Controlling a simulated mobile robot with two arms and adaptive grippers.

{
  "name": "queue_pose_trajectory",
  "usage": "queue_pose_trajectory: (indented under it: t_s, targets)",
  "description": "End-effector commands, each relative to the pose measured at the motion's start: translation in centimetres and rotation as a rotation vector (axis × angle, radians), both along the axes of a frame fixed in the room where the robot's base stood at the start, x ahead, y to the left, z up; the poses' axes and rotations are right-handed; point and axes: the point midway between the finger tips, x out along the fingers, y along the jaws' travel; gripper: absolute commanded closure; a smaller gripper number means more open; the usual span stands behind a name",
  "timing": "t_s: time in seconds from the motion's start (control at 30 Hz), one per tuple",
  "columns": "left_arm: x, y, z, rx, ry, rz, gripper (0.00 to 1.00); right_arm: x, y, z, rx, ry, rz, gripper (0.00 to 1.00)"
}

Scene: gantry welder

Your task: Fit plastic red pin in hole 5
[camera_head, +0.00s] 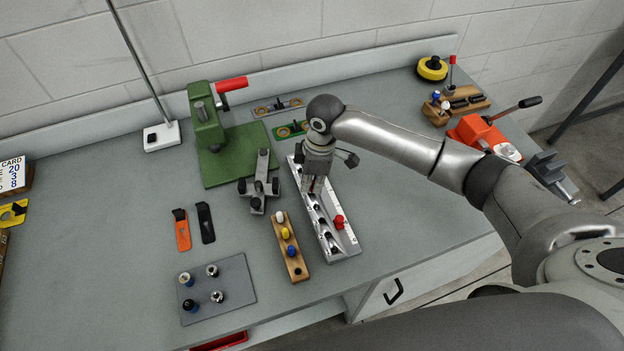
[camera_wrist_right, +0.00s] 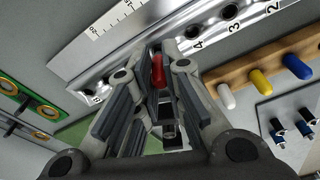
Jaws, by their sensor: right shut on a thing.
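A long metal rail (camera_head: 346,243) with a row of holes lies on the bench. In the right wrist view the rail (camera_wrist_right: 82,52) shows the numbers 4, 3 and 2 beside its holes. My right gripper (camera_head: 314,186) is over the far half of the rail, pointing down. In the wrist view it is shut on the red pin (camera_wrist_right: 158,72), which sits between the fingers in front of the rail. The rail stretch behind the pin and fingers, left of hole 4, is hidden. I cannot tell whether the pin's tip is in a hole. My left gripper is not in view.
A wooden block (camera_head: 295,263) with white, yellow and blue pegs lies left of the rail. A red piece (camera_head: 339,222) sits on the rail's near half. A grey fixture (camera_head: 257,183) and a green press (camera_head: 212,130) stand to the left.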

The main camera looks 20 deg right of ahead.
Motion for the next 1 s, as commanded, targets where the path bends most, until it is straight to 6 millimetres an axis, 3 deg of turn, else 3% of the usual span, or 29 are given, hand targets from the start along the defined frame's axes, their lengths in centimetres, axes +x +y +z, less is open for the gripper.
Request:
queue_pose_trajectory:
  t_s: [0.93,0.97,1.0]
  targets:
    - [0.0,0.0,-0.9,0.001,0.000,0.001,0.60,0.0,0.0,-2.2,0.001,0.000,0.001,1.00]
    - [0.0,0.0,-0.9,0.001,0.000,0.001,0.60,0.0,0.0,-2.2,0.001,0.000,0.001,0.88]
    - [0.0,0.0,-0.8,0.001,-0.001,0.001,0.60,0.0,0.0,-2.1,0.001,0.000,0.001,0.83]
